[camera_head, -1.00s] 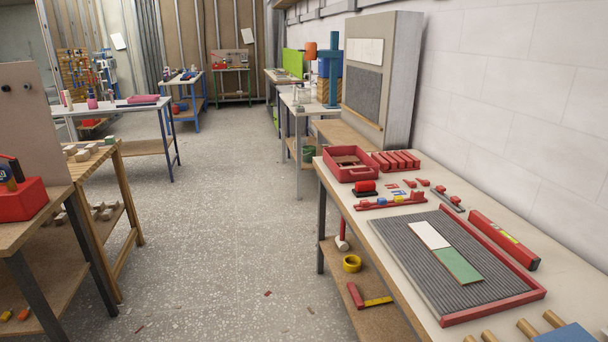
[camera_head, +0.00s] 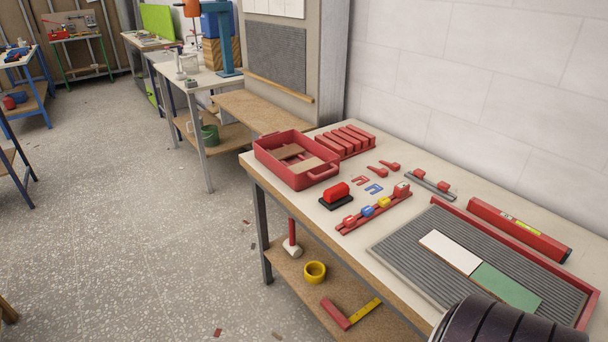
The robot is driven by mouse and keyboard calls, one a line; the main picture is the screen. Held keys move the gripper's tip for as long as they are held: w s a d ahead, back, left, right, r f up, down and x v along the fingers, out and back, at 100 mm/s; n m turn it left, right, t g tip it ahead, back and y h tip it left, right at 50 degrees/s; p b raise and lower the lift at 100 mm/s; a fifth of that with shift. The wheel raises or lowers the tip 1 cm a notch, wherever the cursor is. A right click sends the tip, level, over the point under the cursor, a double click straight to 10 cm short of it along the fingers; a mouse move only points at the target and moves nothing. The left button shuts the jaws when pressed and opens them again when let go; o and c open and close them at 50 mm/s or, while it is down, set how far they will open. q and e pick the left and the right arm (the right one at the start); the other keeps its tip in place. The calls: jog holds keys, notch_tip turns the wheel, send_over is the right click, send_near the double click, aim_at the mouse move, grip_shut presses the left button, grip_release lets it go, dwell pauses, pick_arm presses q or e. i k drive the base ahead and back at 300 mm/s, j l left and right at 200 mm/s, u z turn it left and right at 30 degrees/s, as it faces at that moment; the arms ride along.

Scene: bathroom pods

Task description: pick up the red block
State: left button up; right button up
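A small red block (camera_head: 337,192) with rounded edges sits on a black base (camera_head: 337,203) near the front edge of the nearest workbench (camera_head: 325,223). I cannot tell from the picture which of these the task means. A dark ribbed rounded part, apparently of my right arm, shows at the bottom right edge. Neither gripper shows in the view.
A red tray (camera_head: 268,155) holds wooden pieces. A red rail with coloured clips (camera_head: 368,210), a grey ribbed mat (camera_head: 405,262) and a red level (camera_head: 519,230) lie on the bench. A mallet and yellow tape roll (camera_head: 314,271) are below.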

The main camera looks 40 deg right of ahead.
aim_at(336, 196)
jog(key=i, duration=1.75)
jog(key=i+z, duration=0.2)
jog(key=z, duration=0.25)
jog(key=i+j+z, duration=0.1)
jog(key=i+z, duration=0.15)
jog(key=z, duration=0.2)
jog(key=i+j+z, duration=0.15)
jog(key=z, duration=0.3)
